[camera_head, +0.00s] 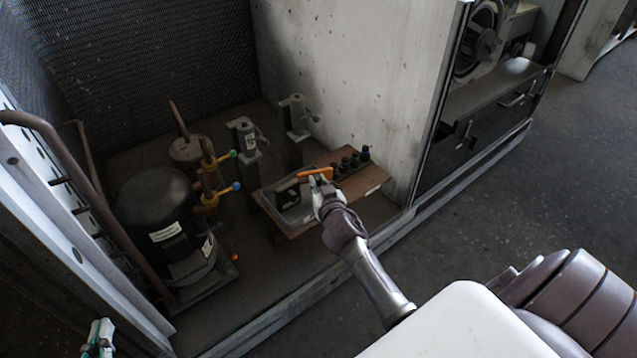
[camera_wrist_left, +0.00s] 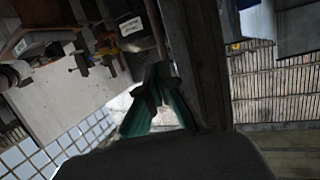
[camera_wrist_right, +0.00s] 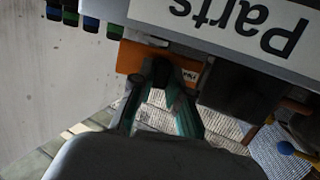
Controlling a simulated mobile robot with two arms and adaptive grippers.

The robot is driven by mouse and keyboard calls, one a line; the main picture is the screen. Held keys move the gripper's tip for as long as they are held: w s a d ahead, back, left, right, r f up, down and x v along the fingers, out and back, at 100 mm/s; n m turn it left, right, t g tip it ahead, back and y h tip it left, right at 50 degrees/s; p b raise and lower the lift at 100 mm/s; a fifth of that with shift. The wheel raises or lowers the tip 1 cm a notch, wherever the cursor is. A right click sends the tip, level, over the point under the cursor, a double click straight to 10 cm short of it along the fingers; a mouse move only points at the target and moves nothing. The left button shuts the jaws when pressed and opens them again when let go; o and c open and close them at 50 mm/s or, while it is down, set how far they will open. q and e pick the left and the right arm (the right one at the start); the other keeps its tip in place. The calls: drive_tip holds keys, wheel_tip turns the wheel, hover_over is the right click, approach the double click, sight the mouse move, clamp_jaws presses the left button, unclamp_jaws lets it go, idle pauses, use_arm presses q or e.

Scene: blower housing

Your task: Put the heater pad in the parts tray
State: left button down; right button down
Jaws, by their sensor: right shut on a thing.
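The heater pad is a flat orange piece (camera_head: 316,174) held by my right gripper (camera_head: 319,186) over the back right side of the parts tray. In the right wrist view the orange pad (camera_wrist_right: 132,57) lies at the fingertips (camera_wrist_right: 160,78), which are shut on it and hide part of it. The parts tray (camera_head: 292,222) is a grey open box on a brown board, with a dark block inside. Its "Parts" label (camera_wrist_right: 232,22) shows upside down in the right wrist view. Whether the pad touches the tray is unclear. My left gripper (camera_head: 99,340) looks shut and empty at the lower left.
Several dark knobs or bottles (camera_head: 350,160) stand on the board right of the tray. A black compressor (camera_head: 158,215) and pipes with yellow, blue and green valve handles (camera_head: 212,198) are on the left. The floor at right is clear.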

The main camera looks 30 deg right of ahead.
drive_tip(key=shift+f, duration=0.3)
drive_tip(key=c, duration=1.1)
unclamp_jaws()
drive_tip(key=shift+c, duration=0.2)
use_arm(q)
drive_tip(key=shift+w+d+r+t, duration=0.2)
drive_tip(key=shift+r+t, duration=0.15)
drive_tip(key=shift+r, duration=0.2)
drive_tip(key=shift+w+d+r+t, duration=0.2)
drive_tip(key=shift+r+t, duration=0.15)
drive_tip(key=shift+r, duration=0.2)
drive_tip(key=shift+a+f, duration=0.1)
use_arm(e)
drive_tip(key=shift+r, duration=0.1)
